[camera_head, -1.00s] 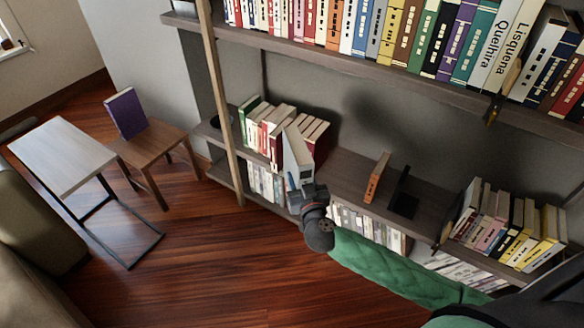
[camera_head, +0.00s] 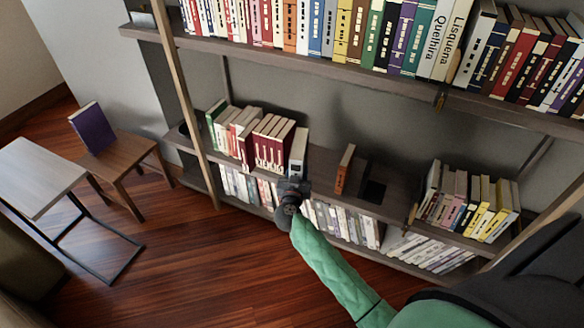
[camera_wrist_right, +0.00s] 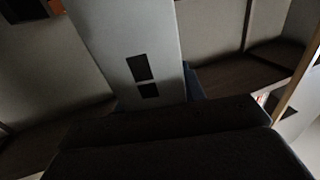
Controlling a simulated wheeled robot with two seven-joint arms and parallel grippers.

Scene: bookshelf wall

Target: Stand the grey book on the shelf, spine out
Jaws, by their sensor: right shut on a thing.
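My right gripper (camera_head: 294,186) is shut on the grey book (camera_head: 298,148) near its lower front end. The book stands about upright at the right end of a row of red and white books (camera_head: 268,145) on the middle shelf (camera_head: 322,172). Its narrow marked side faces out into the room. In the right wrist view the grey book (camera_wrist_right: 130,50) rises from the dark fingers (camera_wrist_right: 160,118), with two dark marks on it. The gripper hides its lower edge, so I cannot tell whether it rests on the shelf. My left gripper is not in view.
An orange-brown book (camera_head: 344,168) and a black bookend (camera_head: 374,190) stand to the right, with a bare stretch of shelf between them and the grey book. Another row of books (camera_head: 465,203) stands farther right. The full upper shelf (camera_head: 300,48) runs above. A purple book (camera_head: 93,130) stands on a stool.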

